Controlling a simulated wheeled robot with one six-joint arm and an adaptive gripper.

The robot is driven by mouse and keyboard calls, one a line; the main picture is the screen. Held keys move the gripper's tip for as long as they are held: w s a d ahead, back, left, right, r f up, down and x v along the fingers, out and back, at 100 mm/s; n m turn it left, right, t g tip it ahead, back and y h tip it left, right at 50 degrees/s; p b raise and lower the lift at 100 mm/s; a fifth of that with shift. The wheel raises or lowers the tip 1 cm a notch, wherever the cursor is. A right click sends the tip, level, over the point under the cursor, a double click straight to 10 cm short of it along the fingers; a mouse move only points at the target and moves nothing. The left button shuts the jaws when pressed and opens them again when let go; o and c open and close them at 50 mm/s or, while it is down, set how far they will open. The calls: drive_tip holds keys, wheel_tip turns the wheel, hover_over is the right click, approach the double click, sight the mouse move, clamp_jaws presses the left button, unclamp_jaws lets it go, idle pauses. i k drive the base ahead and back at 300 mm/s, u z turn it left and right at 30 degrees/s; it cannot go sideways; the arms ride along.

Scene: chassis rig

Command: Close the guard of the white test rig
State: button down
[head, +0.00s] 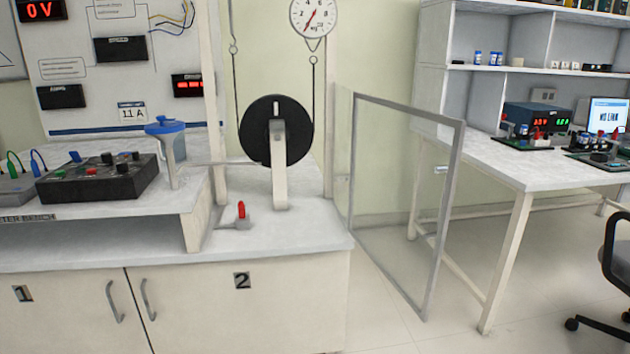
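The white test rig (279,168) stands on the white bench, with a black disc (257,135) on a pale upright and a round dial gauge (313,15) above. Its guard (441,238), a clear panel in a grey metal frame, stands swung open to the right of the bench. The guard's left side is near the bench's right end, and its free edge reaches out toward the front right. A small light handle (440,169) shows near the free edge. My gripper is not in view.
A red switch (241,210) sits on the bench front. Left are a black control box (98,177) and a blue-topped stand (166,127). Right, behind the guard, is a white table (520,170) with instruments; a dark chair (615,260) stands farther right. Floor before the guard is clear.

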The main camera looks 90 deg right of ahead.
sight(452, 171)
drive_tip(key=u, duration=0.95)
drive_tip(key=k, duration=2.3)
drive_tip(key=z, duration=3.2)
drive_tip(key=k, duration=1)
drive_tip(key=u, duration=0.9)
